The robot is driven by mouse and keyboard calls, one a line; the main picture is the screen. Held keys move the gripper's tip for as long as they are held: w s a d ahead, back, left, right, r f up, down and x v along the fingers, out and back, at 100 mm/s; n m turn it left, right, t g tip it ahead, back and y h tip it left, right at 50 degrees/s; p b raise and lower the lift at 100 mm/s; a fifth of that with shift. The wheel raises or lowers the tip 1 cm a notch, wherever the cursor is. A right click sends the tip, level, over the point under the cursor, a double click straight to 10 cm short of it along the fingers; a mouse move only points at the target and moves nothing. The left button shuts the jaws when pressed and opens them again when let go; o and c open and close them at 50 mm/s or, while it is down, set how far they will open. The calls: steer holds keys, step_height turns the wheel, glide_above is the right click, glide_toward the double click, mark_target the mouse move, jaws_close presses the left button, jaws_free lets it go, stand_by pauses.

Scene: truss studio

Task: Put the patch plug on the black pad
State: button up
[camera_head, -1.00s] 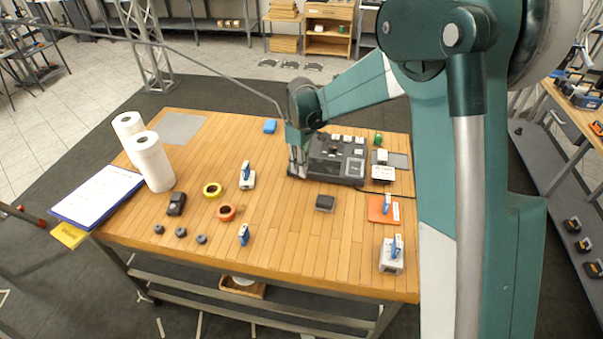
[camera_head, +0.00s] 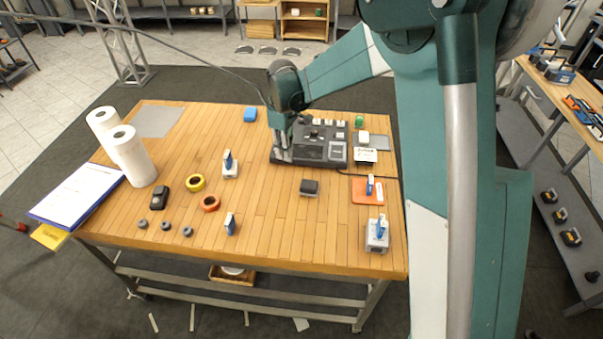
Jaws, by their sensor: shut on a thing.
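My gripper (camera_head: 283,155) is at the left end of the black control console (camera_head: 322,149), low over it. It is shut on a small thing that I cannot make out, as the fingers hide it. Blue upright plug-like pieces show in several places: on a white block (camera_head: 230,170), on the bare table (camera_head: 230,224), on an orange pad (camera_head: 361,198) and on a clear-grey box (camera_head: 376,240). I cannot tell which thing is the patch plug. A small dark block (camera_head: 309,187) lies in front of the console. No separate black pad can be told apart with certainty.
A grey sheet (camera_head: 158,121) lies back left. The middle front is clear.

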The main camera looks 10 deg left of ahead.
step_height(320, 180, up, 4)
glide_above(309, 184)
steer(key=shift+f+n+p, duration=0.1)
steer(key=shift+n+p, duration=0.3)
steer(key=shift+p, duration=0.05)
steer(key=shift+f, duration=2.9)
steer(key=shift+f, duration=0.1)
steer(key=shift+f, duration=2)
steer(key=shift+f, duration=0.15)
steer(key=o, duration=0.9)
steer(key=shift+c, duration=0.2)
